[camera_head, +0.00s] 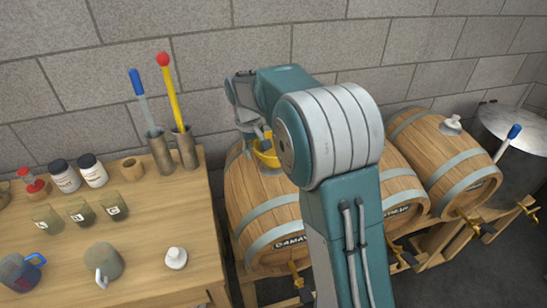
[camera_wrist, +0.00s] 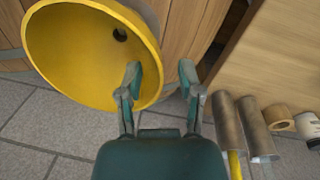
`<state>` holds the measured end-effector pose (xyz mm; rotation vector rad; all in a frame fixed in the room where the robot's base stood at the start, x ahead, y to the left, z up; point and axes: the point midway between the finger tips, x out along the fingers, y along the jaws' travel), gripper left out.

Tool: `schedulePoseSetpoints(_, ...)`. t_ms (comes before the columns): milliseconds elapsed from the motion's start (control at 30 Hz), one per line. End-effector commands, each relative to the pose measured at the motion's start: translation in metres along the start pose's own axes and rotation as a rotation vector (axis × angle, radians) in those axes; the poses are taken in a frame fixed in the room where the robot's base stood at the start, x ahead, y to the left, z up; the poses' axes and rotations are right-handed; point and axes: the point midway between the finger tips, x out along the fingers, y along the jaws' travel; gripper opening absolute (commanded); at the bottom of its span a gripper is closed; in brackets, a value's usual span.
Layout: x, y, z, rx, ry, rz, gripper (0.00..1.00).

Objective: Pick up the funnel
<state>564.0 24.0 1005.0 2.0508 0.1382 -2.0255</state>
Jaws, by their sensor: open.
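The yellow funnel (camera_head: 267,158) sits on top of the left wooden barrel (camera_head: 262,205), partly hidden by my arm. In the wrist view its wide bowl (camera_wrist: 75,55) fills the upper left, with a dark hole inside. My gripper (camera_wrist: 160,74) is open and empty. Its left finger overlaps the funnel's near rim in the picture, and its right finger is outside the bowl, in front of the barrel wood. I cannot tell whether the left finger touches the funnel. In the head view my gripper (camera_head: 262,137) is close above the funnel.
A wooden table (camera_head: 150,240) on the left holds jars, cups, a white stopper (camera_head: 176,258) and metal cylinders (camera_head: 160,150) with a blue-handled and a red-tipped tool. More barrels (camera_head: 445,160) lie to the right. A brick wall stands behind.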

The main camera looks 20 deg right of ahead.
Motion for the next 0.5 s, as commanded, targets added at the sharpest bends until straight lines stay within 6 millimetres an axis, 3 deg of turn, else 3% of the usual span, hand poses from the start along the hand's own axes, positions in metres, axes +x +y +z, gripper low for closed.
schedulePoseSetpoints(133,-0.0002,0.0005,0.0001,0.0,0.001,0.0,0.47)
schedulePoseSetpoints(167,-0.0002,0.0007,0.0001,0.0,0.001,-0.001,0.43)
schedulePoseSetpoints(200,-0.0002,0.0011,0.0002,0.001,0.001,-0.001,0.25)
schedulePoseSetpoints(267,-0.0002,0.0017,0.0004,0.001,0.001,-0.002,0.0)
schedulePoseSetpoints(500,0.0003,0.0009,-0.0001,0.0,-0.001,-0.001,0.0)
